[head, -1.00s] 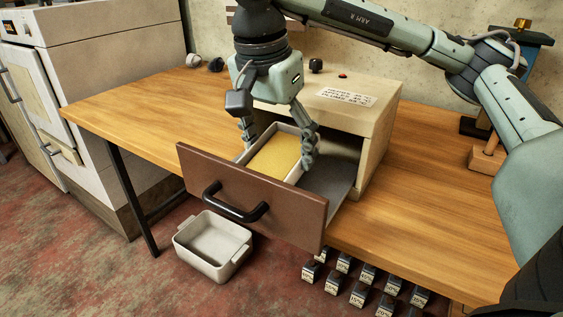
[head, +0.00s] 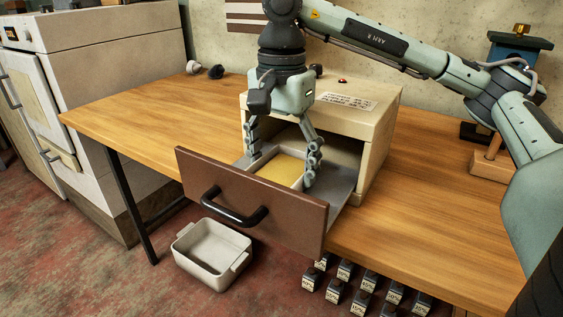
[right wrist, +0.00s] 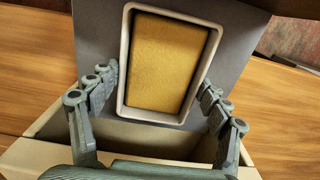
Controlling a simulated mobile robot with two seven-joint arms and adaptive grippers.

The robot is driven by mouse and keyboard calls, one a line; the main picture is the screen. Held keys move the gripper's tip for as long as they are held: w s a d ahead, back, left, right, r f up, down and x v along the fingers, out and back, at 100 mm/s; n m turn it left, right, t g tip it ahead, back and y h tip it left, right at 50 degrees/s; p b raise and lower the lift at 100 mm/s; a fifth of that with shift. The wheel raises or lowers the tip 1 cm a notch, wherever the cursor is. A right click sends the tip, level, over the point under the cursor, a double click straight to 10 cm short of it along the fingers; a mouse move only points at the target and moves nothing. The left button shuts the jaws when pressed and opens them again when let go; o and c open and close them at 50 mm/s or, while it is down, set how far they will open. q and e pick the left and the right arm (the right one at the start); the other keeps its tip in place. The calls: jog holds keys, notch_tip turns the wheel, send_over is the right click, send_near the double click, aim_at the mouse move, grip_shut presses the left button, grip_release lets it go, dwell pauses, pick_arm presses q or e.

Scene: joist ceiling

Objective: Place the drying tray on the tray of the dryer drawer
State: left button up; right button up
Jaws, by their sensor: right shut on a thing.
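The drying tray (head: 262,157) is a pale rectangular tray with a flat yellow layer inside. It sits low within the pulled-out dryer drawer (head: 290,212), behind its brown front. My right gripper (head: 278,166) reaches down from above with its fingers on either side of the tray, shut on it. In the right wrist view the tray (right wrist: 152,116) lies between the fingers (right wrist: 160,82), over the grey drawer tray (right wrist: 95,35). The grey drawer tray (head: 343,186) also shows to the right in the head view. Whether the undersides touch is hidden. My left gripper is not in view.
The beige dryer box (head: 372,135) stands open behind the drawer on the wooden table (head: 440,210). A pale bin (head: 212,255) stands on the floor under the drawer. Several small labelled blocks (head: 345,270) lie below the table's front edge.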

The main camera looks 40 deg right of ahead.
aim_at(281, 165)
jog(key=o, duration=1.2)
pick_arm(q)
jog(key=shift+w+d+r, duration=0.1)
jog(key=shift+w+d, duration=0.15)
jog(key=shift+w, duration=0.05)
pick_arm(e)
jog(key=shift+o, duration=0.2)
jog(key=shift+r, duration=0.35)
notch_tip(281, 165, up, 6)
jog(key=shift+f+p, duration=0.1)
jog(key=shift+p, duration=0.55)
pick_arm(q)
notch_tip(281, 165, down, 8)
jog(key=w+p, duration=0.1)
jog(key=p, duration=0.1)
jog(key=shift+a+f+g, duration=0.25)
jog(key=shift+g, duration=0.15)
pick_arm(e)
jog(key=shift+r, duration=2.8)
